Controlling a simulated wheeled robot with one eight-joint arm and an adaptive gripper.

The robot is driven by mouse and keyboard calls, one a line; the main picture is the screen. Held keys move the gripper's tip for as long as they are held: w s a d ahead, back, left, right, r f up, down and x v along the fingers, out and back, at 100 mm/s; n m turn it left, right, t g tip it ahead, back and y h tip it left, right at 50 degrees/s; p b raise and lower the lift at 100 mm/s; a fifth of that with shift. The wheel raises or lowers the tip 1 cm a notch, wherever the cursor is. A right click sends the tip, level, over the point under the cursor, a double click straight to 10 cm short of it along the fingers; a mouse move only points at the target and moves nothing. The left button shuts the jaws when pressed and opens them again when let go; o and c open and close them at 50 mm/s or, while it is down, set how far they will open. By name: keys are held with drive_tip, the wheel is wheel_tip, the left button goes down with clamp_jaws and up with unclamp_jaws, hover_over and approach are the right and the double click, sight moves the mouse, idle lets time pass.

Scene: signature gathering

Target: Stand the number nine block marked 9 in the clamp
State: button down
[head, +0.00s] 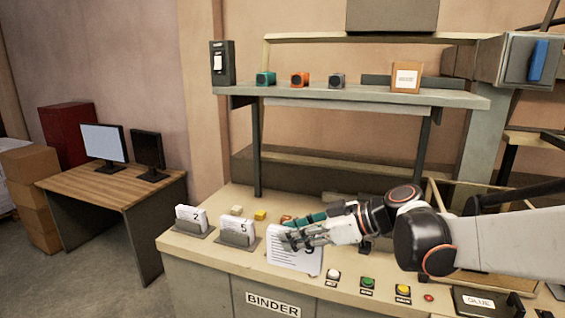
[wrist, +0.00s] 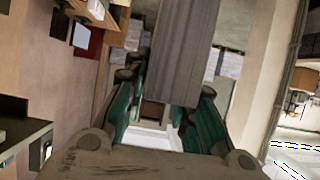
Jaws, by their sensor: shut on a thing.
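The number nine block (head: 290,257) is a white page block with printed lines, in front of my gripper over the bench's front. A numeral shows at its lower right, partly hidden and hard to read. My gripper (head: 300,240) is shut on its upper part and holds it slightly tilted. In the wrist view, a grey slab, seemingly this block (wrist: 184,60), stands between the green fingers of my gripper (wrist: 165,120). Blocks marked 2 (head: 191,218) and 5 (head: 238,231) stand upright in dark holders to the left. I cannot make out which fixture is the clamp.
White (head: 333,275), green (head: 368,282) and yellow (head: 403,289) buttons line the bench front at right, with a glue box (head: 480,301) beyond. Small yellow (head: 260,215) and white (head: 237,210) pieces lie behind the holders. A shelf (head: 350,93) overhangs the bench's back.

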drive_tip(key=shift+s+d+f, duration=0.15)
drive_tip(key=shift+s+f, duration=0.3)
drive_tip(key=shift+s, duration=0.3)
drive_tip(key=f, duration=0.1)
drive_tip(key=w, duration=0.1)
drive_tip(key=f+m+t, duration=0.1)
drive_tip(key=shift+w+d+f+b, duration=0.3)
drive_tip(key=shift+w+f+b, duration=0.05)
drive_tip(key=d+f+m+t+h+b, duration=0.2)
drive_tip(key=d+f+m+t+h, duration=0.15)
drive_tip(key=f, duration=0.45)
drive_tip(key=d+f+m+t+h+b, duration=0.2)
drive_tip(key=d+f+m, duration=0.15)
drive_tip(key=f, duration=0.45)
drive_tip(key=s+d+f+m+t+h+b, duration=0.1)
drive_tip(key=d+f+m+h+b, duration=0.3)
drive_tip(key=d, duration=0.5)
drive_tip(key=shift+s+d+f+m+t+h, duration=0.15)
drive_tip(key=shift+s+f+m+t+h, duration=0.4)
drive_tip(key=shift+m+h, duration=0.6)
drive_tip(key=shift+w+f, duration=0.1)
drive_tip(key=shift+w, duration=0.05)
